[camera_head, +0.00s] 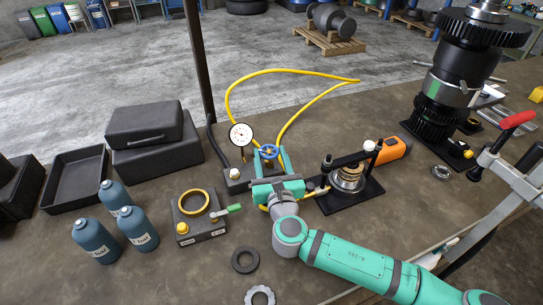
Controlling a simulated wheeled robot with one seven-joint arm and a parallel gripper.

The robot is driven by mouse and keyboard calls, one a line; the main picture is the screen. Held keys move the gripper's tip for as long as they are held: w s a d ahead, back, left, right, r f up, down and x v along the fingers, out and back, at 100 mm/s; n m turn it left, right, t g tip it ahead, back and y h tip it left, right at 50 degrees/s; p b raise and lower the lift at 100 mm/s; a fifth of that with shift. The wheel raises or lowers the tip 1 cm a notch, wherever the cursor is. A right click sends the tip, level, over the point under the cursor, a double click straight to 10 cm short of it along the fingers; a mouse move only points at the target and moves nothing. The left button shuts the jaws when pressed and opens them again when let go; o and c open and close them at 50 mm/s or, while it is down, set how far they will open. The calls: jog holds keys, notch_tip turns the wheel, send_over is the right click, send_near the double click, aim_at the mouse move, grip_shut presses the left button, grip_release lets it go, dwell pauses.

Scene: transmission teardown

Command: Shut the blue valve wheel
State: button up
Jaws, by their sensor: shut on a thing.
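The blue valve wheel (269,151) is in the middle of the bench, on a dark block with a round white pressure gauge (241,134) at its left. My gripper (269,158) reaches over it from the front, its teal fingers on either side of the wheel. It is shut on the blue wheel. The gripper's body hides part of the block and the wheel's stem. How far the wheel is turned cannot be told.
A yellow hose (228,101) loops behind the gauge. A black-framed press fixture (349,181) stands close at right. A block with a brass ring and green-handled lever (200,215) sits at left, near several blue bottles (137,229). A dark post (200,60) rises behind.

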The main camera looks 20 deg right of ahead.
jog(key=m+g+h, duration=0.1)
jog(key=h, duration=0.1)
jog(key=m+h, duration=0.2)
jog(key=h, duration=0.1)
jog(key=shift+w+a+g, duration=0.15)
jog(key=shift+a+g, duration=0.25)
jog(key=shift+w+a+m+g+h, duration=0.1)
jog(key=shift+m+g+h, duration=0.8)
jog(key=shift+m+h, duration=0.45)
jog(key=shift+h, duration=0.25)
jog(key=o, duration=1.1)
jog(key=shift+c, duration=0.2)
